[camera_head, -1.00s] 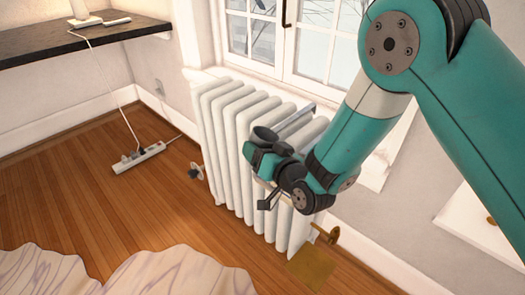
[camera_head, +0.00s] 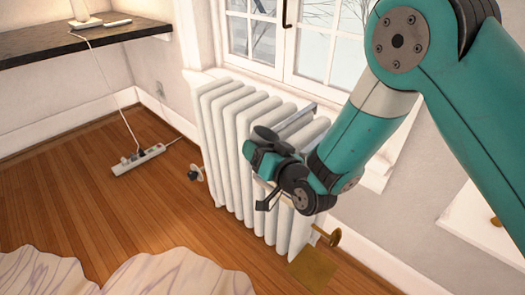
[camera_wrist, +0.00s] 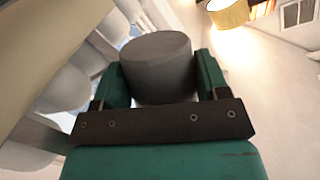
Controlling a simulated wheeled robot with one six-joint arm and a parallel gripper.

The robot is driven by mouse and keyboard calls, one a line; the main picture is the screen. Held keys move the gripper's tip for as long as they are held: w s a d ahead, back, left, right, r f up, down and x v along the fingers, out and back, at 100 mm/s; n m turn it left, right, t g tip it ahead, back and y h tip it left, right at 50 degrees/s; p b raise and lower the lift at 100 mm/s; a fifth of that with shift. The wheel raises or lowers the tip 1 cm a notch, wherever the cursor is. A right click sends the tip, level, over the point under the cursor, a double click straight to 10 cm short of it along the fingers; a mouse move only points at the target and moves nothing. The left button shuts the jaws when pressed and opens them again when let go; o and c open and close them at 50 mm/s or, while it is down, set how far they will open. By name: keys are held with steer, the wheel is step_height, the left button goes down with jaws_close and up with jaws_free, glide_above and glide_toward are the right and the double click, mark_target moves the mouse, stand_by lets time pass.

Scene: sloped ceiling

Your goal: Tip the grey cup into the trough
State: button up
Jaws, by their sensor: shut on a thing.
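The grey cup (camera_wrist: 155,68) is held between the two green fingers of my gripper (camera_wrist: 158,80) in the wrist view. In the head view the cup (camera_head: 267,134) shows as a small dark grey shape above my gripper (camera_head: 262,146), and it looks tilted. Its inside and any contents are hidden. A narrow grey trough (camera_head: 300,115) lies along the top of the white radiator, just beyond and to the right of the cup. The near part of the trough is hidden behind the cup and my gripper. I cannot tell whether the cup touches it.
The white radiator (camera_head: 222,135) stands under the window, close to my gripper. A brass valve (camera_head: 334,237) sticks out at its lower right. A power strip (camera_head: 138,159) lies on the wooden floor at left. A dark shelf (camera_head: 85,42) is at upper left.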

steer(key=shift+s+a+f+m+y+b, duration=0.15)
steer(key=shift+m+b, duration=0.5)
steer(key=shift+b, duration=0.7)
steer(key=shift+w+f+m+y+b, duration=0.2)
steer(key=shift+m+b, duration=0.45)
steer(key=shift+b, duration=0.7)
stand_by(1.1)
steer(key=shift+f+m+t+y+b, duration=0.15)
steer(key=shift+m+t+b, duration=0.25)
steer(key=shift+m+b, duration=0.75)
steer(key=shift+f+m+t+y+b, duration=0.15)
steer(key=shift+m+t+b, duration=0.25)
steer(key=shift+m+b, duration=0.7)
stand_by(1.4)
steer(key=shift+r+m+t+b, duration=0.3)
steer(key=shift+r+m+b, duration=0.1)
steer(key=shift+m+b, duration=0.25)
